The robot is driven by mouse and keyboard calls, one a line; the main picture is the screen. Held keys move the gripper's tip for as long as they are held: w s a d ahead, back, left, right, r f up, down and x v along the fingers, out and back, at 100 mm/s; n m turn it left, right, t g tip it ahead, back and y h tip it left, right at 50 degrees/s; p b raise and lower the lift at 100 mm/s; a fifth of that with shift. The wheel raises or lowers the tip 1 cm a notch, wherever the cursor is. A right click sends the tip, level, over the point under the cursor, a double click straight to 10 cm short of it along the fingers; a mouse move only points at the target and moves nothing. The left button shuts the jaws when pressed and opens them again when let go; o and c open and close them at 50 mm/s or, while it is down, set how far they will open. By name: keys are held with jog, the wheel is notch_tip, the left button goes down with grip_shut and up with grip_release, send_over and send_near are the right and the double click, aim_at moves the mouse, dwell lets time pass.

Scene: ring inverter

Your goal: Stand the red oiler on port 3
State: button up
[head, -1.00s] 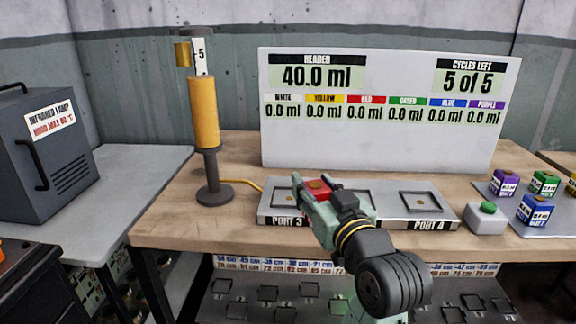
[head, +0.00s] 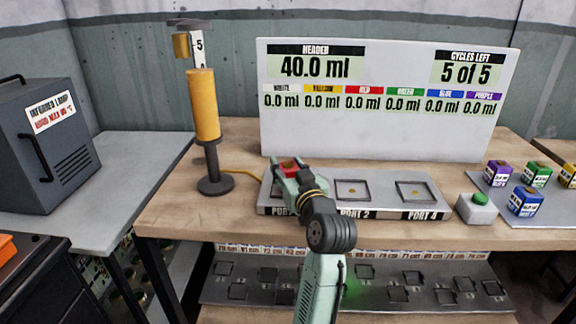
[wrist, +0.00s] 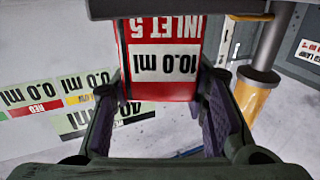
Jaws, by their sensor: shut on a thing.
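The red oiler (head: 288,166) is held between the fingers of my gripper (head: 289,174). In the wrist view the oiler (wrist: 165,65) shows upside down, with a white "10.0 ml" label and "INLET 5", between both finger pads. In the head view it is over the left end of the grey port block (head: 268,196), where port 3 is. My gripper hides most of port 3 and its label, so I cannot tell whether the oiler touches the block.
Port 2 (head: 352,191) and port 4 (head: 416,191) show empty square frames. A yellow cylinder on a stand (head: 204,105) is close on the left. The display board (head: 385,135) stands behind. A green button box (head: 477,209) and several coloured oilers (head: 525,201) are at right.

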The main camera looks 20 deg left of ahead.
jog(key=shift+f, duration=0.2)
jog(key=o, duration=1.2)
jog(key=shift+r, duration=0.3)
jog(key=b+v, duration=0.2)
jog(key=v, duration=1)
jog(key=shift+d+f, duration=0.1)
jog(key=shift+f, duration=0.05)
